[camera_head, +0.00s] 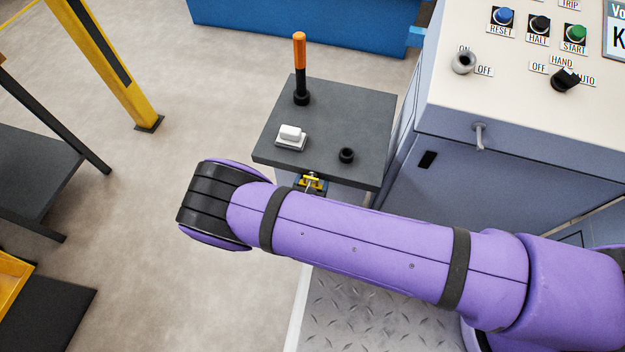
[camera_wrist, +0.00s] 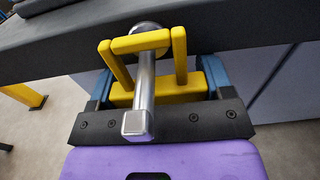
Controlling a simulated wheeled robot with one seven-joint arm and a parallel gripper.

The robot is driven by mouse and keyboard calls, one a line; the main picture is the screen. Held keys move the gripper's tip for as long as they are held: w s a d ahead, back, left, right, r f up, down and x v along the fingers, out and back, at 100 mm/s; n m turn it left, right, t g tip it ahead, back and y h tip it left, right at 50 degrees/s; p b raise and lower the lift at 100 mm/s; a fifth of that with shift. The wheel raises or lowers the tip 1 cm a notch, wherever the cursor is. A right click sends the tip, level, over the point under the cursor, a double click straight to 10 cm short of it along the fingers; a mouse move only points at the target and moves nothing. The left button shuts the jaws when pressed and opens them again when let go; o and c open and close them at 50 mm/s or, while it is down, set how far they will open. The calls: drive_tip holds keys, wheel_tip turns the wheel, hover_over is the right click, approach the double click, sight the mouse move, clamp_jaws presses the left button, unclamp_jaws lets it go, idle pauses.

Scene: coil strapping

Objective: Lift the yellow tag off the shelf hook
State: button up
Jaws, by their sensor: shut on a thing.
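The yellow tag (camera_wrist: 185,88) has a block body and a squared loop. My gripper (camera_wrist: 158,86) is shut on its body, with a blue finger at each side. The silver shelf hook (camera_wrist: 145,85) is a peg coming out from the dark shelf edge (camera_wrist: 230,28) towards the camera, ending in a square tip. The loop's top bar passes over the peg, so the tag is still around it. In the head view the tag (camera_head: 313,181) shows small below the front edge of the grey shelf top (camera_head: 325,110), partly hidden by my arm.
On the shelf top stand an orange-handled tool (camera_head: 300,60), a white block (camera_head: 291,133) and a short black cup (camera_head: 346,155). A control cabinet (camera_head: 480,180) with a small hook (camera_head: 479,135) is close on the right. Open floor (camera_head: 200,110) lies to the left.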

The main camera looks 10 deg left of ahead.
drive_tip(key=shift+s+a+r, duration=0.1)
drive_tip(key=shift+s+r, duration=0.15)
drive_tip(key=shift+s, duration=0.65)
drive_tip(key=shift+s+a+r, duration=0.1)
drive_tip(key=shift+s+r, duration=0.2)
drive_tip(key=shift+s, duration=0.65)
drive_tip(key=shift+s+a+r, duration=0.1)
drive_tip(key=shift+s+r, duration=0.15)
drive_tip(key=shift+s, duration=0.65)
drive_tip(key=shift+s, duration=0.15)
drive_tip(key=shift+s+a, duration=0.15)
drive_tip(key=shift+s, duration=2.7)
